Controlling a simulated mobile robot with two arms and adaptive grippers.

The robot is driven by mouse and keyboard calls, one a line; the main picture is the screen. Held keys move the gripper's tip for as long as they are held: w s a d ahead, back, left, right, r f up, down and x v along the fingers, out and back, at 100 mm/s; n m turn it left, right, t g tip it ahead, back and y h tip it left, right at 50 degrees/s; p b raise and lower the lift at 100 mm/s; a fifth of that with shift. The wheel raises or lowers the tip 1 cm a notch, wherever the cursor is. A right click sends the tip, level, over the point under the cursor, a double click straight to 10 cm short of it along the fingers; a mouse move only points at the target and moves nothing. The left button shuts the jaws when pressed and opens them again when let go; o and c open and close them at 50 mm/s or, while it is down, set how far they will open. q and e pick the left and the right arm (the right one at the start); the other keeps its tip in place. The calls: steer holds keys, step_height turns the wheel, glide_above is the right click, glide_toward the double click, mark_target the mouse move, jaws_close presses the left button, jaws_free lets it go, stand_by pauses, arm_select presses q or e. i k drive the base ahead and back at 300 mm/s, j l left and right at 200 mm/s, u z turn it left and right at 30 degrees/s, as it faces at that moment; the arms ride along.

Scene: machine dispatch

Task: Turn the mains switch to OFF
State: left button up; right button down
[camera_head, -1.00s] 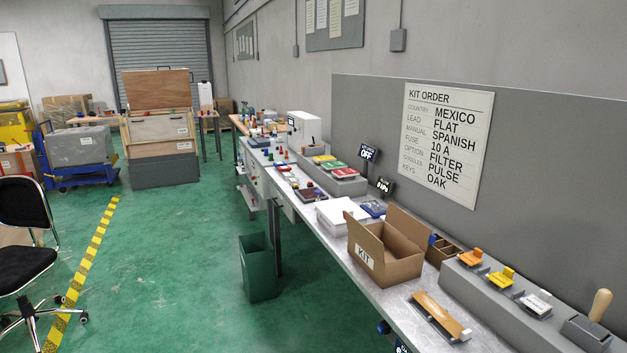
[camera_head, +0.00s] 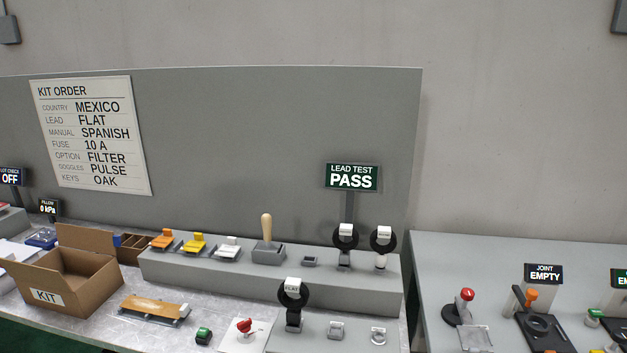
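A red rotary knob (camera_head: 244,326) on a pale plate (camera_head: 232,343) sits near the front of the bench, at the bottom of the head view. It looks like the mains switch, but its label is too small to read, so I cannot tell its setting. The lead test sign (camera_head: 351,178) above the bench reads PASS. Neither of my grippers is in view.
A green button (camera_head: 204,335) is left of the knob. A black coiled lead (camera_head: 293,293) stands to its right. Behind is a grey raised shelf (camera_head: 190,268) with small parts. An open KIT box (camera_head: 72,278) is at left. Another bench (camera_head: 465,258) is at right.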

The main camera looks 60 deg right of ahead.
mark_target(244, 327)
steer(key=z, duration=2.05)
